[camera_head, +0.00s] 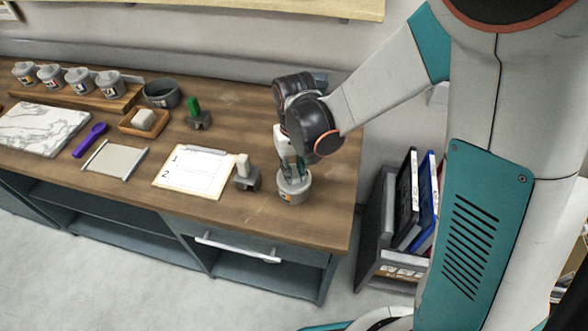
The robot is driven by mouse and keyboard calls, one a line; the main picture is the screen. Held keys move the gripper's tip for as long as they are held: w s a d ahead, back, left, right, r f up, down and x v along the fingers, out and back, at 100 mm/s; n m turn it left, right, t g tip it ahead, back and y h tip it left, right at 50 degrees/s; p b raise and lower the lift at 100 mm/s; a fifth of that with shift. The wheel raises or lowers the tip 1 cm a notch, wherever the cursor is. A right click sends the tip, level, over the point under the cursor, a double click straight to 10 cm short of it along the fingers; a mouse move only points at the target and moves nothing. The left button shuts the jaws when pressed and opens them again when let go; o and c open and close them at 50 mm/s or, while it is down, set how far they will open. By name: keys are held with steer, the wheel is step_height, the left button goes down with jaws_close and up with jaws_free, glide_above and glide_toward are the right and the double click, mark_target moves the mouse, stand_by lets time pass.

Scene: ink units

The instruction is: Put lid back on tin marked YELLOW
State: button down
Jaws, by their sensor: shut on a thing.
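A small grey tin (294,195) stands on the wooden counter near its right end. A small orange-yellow patch shows low on its side; its lettering is too small to read. My gripper (292,175) points down right over this tin and is shut on the grey lid at its top. The fingers hide much of the lid, and I cannot tell whether it is fully seated on the rim. Several similar grey tins (78,80) with knobbed lids and small labels stand in a row on a wooden riser at the far left.
A numbered card (190,172), a grey block holding a pale piece (246,175) and one holding a green piece (196,112) lie left of my gripper. Farther left are a dark bowl (161,93), purple scoop (90,140) and marble slab (40,128). The front right counter is clear.

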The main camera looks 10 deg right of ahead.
stand_by(0.3)
steer(key=c, duration=0.9)
jaws_free()
steer(key=shift+r, duration=0.1)
steer(key=shift+r+p, duration=2.35)
steer(key=shift+r, duration=1.1)
steer(key=shift+c, duration=0.5)
jaws_close()
